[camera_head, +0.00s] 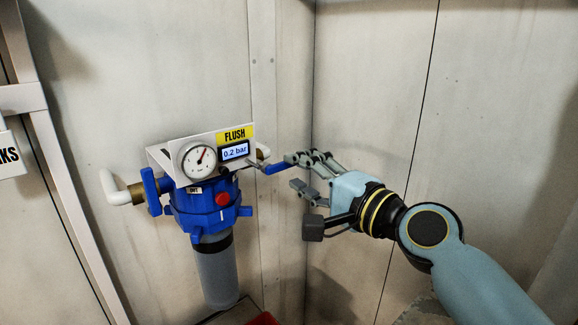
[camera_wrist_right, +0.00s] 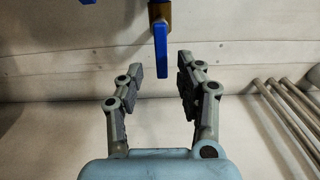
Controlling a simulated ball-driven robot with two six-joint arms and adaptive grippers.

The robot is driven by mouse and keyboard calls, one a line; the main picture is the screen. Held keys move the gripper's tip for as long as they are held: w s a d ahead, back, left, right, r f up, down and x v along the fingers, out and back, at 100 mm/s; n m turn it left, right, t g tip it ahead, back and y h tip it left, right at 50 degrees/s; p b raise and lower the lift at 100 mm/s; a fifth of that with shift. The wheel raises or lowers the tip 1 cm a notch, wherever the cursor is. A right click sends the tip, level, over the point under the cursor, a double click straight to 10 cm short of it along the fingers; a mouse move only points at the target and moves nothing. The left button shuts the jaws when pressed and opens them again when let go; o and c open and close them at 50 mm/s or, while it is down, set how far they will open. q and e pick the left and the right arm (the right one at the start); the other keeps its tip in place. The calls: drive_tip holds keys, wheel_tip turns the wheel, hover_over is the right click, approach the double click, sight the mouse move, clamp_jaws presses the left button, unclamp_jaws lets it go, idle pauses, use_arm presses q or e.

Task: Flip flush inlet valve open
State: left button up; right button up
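The flush unit (camera_head: 208,207) is a blue filter housing with a clear bowl on the wall. A blue valve lever (camera_head: 276,169) sticks out at its right side, and another blue lever (camera_head: 151,192) stands upright on its left pipe. I cannot tell from the labels which one is the inlet valve. My right gripper (camera_head: 292,173) is open beside the right lever. In the right wrist view, a blue lever (camera_wrist_right: 161,48) on a brass fitting (camera_wrist_right: 159,12) hangs between and slightly beyond the open fingertips (camera_wrist_right: 161,72). My left gripper is not in view.
A yellow FLUSH label (camera_head: 235,135), a round gauge (camera_head: 198,161) and a display (camera_head: 235,151) reading 0.2 bar sit on top of the unit. White pipes join both sides. Several grey pipes (camera_wrist_right: 285,110) lie at the right of the wrist view. The wall to the right is bare.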

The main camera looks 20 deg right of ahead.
drive_tip(key=v, duration=0.7)
drive_tip(key=shift+s, duration=0.35)
drive_tip(key=shift+d, duration=0.1)
